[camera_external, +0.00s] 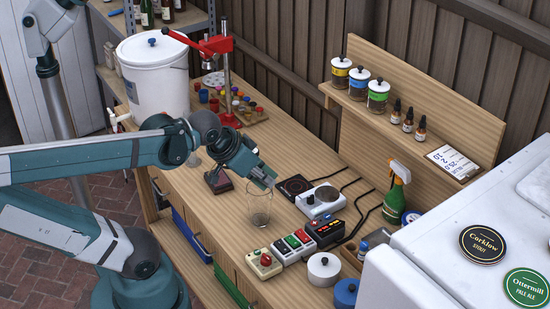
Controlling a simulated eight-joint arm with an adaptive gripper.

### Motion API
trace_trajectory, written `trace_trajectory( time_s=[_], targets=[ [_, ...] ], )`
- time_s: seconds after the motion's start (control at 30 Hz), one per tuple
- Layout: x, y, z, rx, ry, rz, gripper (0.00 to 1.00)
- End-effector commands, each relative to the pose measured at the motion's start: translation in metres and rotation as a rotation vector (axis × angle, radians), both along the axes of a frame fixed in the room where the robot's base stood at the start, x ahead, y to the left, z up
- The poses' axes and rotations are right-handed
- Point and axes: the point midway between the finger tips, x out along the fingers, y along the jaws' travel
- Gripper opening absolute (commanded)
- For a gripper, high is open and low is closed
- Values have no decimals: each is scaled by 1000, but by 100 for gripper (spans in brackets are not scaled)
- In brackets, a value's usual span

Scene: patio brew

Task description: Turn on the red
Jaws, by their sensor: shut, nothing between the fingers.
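A row of small switch boxes stands at the front right of the wooden bench. One shows a red top (303,236), the one beside it a green top (293,243). A cream box with a red knob (265,260) is at the near left of the row. Which way any switch is set is too small to tell. My gripper (269,182) is shut and empty, pointing down to the right just above a clear glass (259,208). It is up and left of the row, apart from the switch boxes.
A dark control box with coloured buttons (325,233), a white scale-like device (318,200) and a dark plate (293,187) with cables are nearby. White and blue lidded jars (323,269) stand in front. A white bucket (154,78) and red capper (222,70) are behind.

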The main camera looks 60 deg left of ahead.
Motion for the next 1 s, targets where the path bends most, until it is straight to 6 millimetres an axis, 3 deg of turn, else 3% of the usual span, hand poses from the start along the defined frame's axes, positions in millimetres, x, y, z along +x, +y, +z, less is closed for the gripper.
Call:
trace_trajectory(
  time_s=[0.37, 1.0],
  targets=[
    [8, -2, 0, 3, 39, -2, 0],
    [37, -10, -8, 20, 200, -3, 0]
  ],
)
